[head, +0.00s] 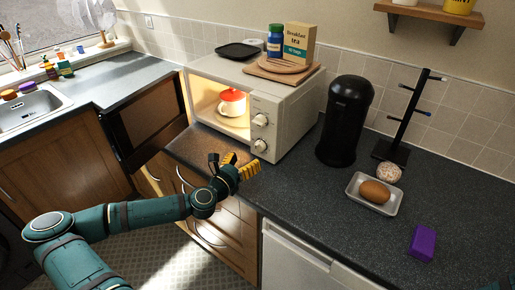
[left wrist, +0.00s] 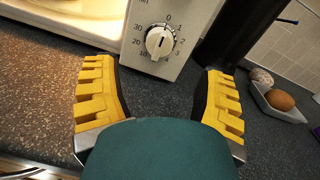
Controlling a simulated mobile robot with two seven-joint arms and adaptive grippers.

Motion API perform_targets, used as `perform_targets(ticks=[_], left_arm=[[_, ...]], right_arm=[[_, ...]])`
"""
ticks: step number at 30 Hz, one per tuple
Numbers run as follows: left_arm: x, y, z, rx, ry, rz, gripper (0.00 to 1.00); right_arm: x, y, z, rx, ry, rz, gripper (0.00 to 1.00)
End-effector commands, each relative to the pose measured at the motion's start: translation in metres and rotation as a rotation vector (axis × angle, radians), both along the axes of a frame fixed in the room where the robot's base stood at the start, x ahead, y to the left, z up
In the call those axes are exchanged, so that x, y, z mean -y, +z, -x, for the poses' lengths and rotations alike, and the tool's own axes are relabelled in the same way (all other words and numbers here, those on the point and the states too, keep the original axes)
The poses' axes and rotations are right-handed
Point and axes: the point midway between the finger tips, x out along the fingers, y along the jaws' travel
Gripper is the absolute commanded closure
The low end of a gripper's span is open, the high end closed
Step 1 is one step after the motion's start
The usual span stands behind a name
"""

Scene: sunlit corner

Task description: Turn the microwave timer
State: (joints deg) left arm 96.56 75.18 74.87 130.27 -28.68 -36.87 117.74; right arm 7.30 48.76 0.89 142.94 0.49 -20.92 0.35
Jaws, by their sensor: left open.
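The cream microwave (head: 284,118) stands on the counter with its door (head: 150,122) swung open to the left. Its front panel has two round knobs, an upper one (head: 260,120) and a lower one (head: 260,145). In the left wrist view a white knob (left wrist: 160,41), ringed by numbers, is the timer and appears to be the lower one; its pointer is angled, exact setting unclear. My left gripper (head: 240,165) is open and empty, in front of and slightly below the lower knob. In the left wrist view its yellow fingers (left wrist: 160,78) are spread, with the timer ahead between them, apart from them.
A white mug with a red top (head: 231,102) stands inside the lit microwave. A black canister (head: 345,120), a dark mug stand (head: 408,115) and a tray (head: 352,186) with a brown egg-shaped item stand right. A board (head: 260,72) with a tea box is on top.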

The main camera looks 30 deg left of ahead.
Motion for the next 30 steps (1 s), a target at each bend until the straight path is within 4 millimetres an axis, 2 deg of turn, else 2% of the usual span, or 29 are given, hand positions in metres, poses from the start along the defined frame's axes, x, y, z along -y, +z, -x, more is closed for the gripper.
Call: perform_targets(ticks=[1, 6, 12, 18, 25, 26, 30], left_arm=[[0.001, 0.000, -0.011, 0.000, -0.002, -0.004, 0.29], [0.001, 0.000, -0.043, 0.000, 0.000, -0.002, 0.29], [0.001, 0.000, -0.067, -0.001, -0.001, -0.001, 0.29], [0.000, 0.000, -0.075, -0.001, 0.000, -0.001, 0.29], [0.000, 0.000, -0.075, -0.001, 0.000, -0.001, 0.29], [0.000, 0.000, -0.075, -0.001, 0.001, -0.001, 0.35], [0.000, 0.000, -0.075, -0.001, 0.001, -0.001, 0.84]], right_arm=[[0.000, -0.001, 0.000, 0.000, 0.000, 0.000, 1.00], [0.000, -0.001, 0.000, -0.001, 0.001, 0.000, 1.00], [0.000, -0.002, 0.001, -0.002, 0.002, 0.000, 1.00], [0.000, -0.002, 0.001, -0.002, 0.002, 0.000, 1.00], [0.000, -0.002, 0.001, -0.002, 0.002, 0.000, 1.00], [0.000, -0.002, 0.001, -0.002, 0.002, 0.000, 1.00], [0.000, -0.002, 0.001, -0.002, 0.002, 0.000, 1.00]])
